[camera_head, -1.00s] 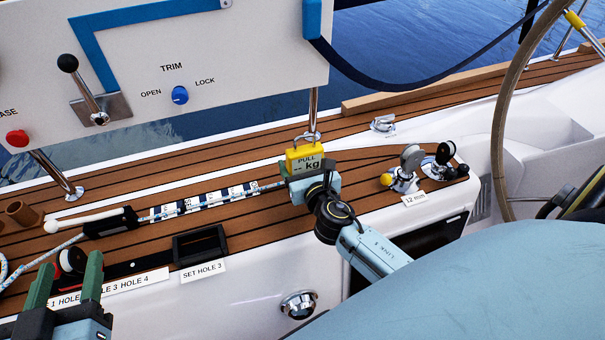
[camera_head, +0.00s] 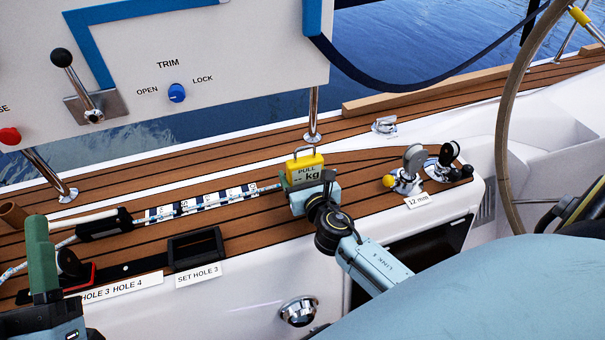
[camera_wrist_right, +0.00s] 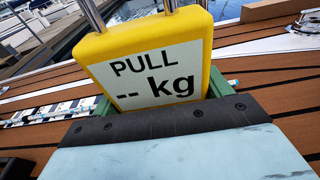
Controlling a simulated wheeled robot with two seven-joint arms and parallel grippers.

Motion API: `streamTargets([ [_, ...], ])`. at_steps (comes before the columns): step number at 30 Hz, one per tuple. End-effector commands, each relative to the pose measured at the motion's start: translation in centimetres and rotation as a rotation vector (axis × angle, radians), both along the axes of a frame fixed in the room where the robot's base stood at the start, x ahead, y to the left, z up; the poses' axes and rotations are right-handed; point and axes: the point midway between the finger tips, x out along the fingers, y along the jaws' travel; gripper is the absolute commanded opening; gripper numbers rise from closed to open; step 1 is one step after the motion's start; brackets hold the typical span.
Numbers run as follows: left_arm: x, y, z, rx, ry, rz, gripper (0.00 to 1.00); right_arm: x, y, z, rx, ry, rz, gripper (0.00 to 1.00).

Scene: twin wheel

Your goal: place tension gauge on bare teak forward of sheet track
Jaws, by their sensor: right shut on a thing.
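The tension gauge (camera_head: 305,169) is a yellow block with a metal shackle on top and a label reading "PULL -- kg". My right gripper (camera_head: 312,186) is shut on its lower part and holds it upright over the teak deck. In the right wrist view the gauge (camera_wrist_right: 155,65) fills the middle; its lower edge is hidden by the gripper, so contact with the teak cannot be told. The black sheet track (camera_head: 128,268) lies at lower left, behind its hole label. My left gripper (camera_head: 42,235) is at lower left; its fingers overlap in view, so its opening is unclear.
A striped scale strip (camera_head: 205,202) and rope run left of the gauge. A black frame (camera_head: 196,248) stands above the "SET HOLE 3" label. Winch-like fittings (camera_head: 405,172) stand to the right. A metal post (camera_head: 313,125) rises behind the gauge. Bare teak (camera_head: 250,235) lies in front.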

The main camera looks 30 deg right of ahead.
Motion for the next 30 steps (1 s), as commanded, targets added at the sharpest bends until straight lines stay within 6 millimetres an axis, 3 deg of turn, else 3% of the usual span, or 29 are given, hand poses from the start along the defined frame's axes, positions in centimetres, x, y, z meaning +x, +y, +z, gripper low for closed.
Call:
streamTargets([
  [1,-0.1,0.0,0.0,-0.004,-0.014,0.0,0.52,0.0,0.0,-0.2,-0.001,-0.002,0.0,0.45],
  [2,-0.1,0.0,0.1,-0.006,-0.019,0.0,0.52,0.0,0.0,-0.2,-0.001,0.0,0.0,0.8],
  [6,-0.1,0.0,0.1,-0.005,-0.015,0.0,0.52,0.0,0.0,-0.2,-0.001,0.0,0.0,0.98],
  [20,0.2,-0.1,-0.1,0.011,0.04,-0.001,0.52,-0.2,0.1,0.5,-0.001,0.001,0.0,0.99],
  [30,1.7,0.1,-3.9,0.093,0.294,0.014,0.52,-7.3,1.8,1.5,0.001,0.003,0.0,0.99],
])
